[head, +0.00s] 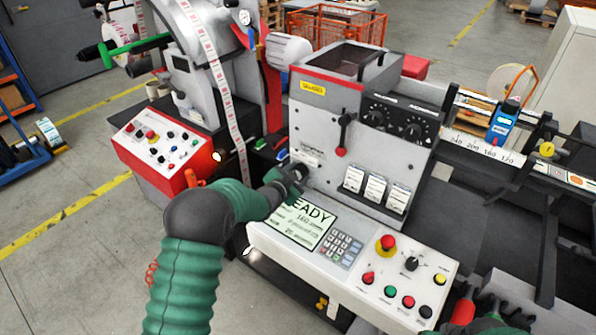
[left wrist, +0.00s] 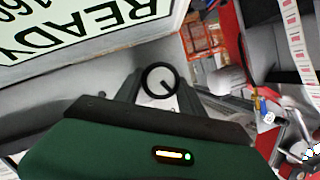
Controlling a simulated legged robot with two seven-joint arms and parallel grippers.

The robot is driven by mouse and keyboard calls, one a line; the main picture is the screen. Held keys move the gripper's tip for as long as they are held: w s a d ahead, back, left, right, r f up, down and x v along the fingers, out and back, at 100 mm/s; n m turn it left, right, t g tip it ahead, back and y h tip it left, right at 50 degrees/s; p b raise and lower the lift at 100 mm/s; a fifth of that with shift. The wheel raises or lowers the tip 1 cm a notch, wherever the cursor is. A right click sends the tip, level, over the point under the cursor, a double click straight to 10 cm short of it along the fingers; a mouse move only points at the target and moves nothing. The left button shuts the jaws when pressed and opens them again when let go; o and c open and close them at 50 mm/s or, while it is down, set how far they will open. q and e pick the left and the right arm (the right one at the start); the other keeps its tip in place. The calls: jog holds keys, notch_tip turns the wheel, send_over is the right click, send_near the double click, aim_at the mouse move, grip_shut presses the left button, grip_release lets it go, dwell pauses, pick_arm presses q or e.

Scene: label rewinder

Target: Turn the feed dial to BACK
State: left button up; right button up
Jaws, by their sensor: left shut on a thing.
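My left gripper (head: 298,172) reaches the front of the grey machine (head: 330,110), just above the READY screen (head: 305,224). It is shut on a small round dial (left wrist: 160,80) with a pale face, a dark rim and a dark pointer line. In the left wrist view the dial sits between the two dark fingers of the gripper (left wrist: 158,92), its line slanting down and right. In the head view the gripper hides the dial. A small label (head: 306,157) shows above the gripper, too small to read. Part of my right arm (head: 492,318) shows at the bottom right; its fingers are unclear.
A red-knobbed lever (head: 341,150) stands right of the gripper. Two black knobs sit on the upper panel (head: 395,125). The lower console (head: 400,290) has a red emergency button (head: 387,243), a black selector (head: 411,264) and coloured buttons. A label strip (head: 222,90) hangs at left.

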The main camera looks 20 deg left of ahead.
pick_arm(q)
jog(key=shift+a+n+g+h+p, duration=0.1)
jog(key=shift+n+g+h+p, duration=0.2)
jog(key=shift+n+p, duration=0.5)
jog(key=shift+f+p, duration=0.15)
jog(key=shift+p, duration=0.25)
jog(key=shift+s+f, duration=0.1)
jog(key=o, duration=1.4)
jog(key=shift+c, duration=0.2)
jog(key=shift+r, duration=0.2)
